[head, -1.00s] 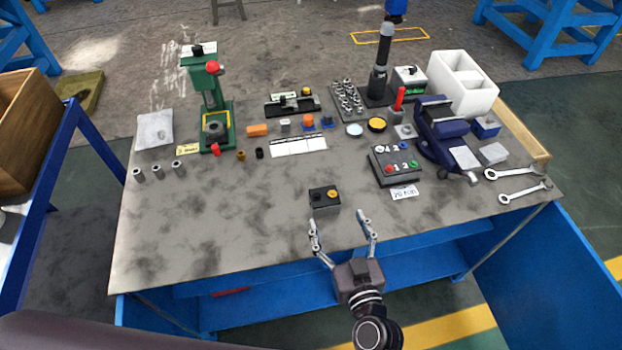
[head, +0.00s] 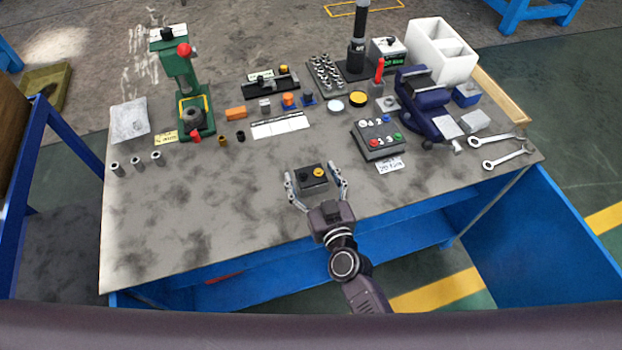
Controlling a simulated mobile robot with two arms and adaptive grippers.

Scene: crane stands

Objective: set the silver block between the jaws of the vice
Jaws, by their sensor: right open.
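The dark blue vice (head: 424,108) stands at the right of the bench. A small silver block (head: 265,106) stands in the row of small parts at the back middle. A larger light grey block (head: 475,121) lies right of the vice; I cannot tell for sure which is the silver block meant. My right gripper (head: 313,172) is open near the front edge. Its fingers are on either side of a small black box (head: 313,183) with a black and a yellow knob; I cannot tell whether they touch it. My left gripper is not in view.
A button box (head: 378,140) stands left of the vice, and wrenches (head: 497,151) lie at the right edge. The bench's front left is clear.

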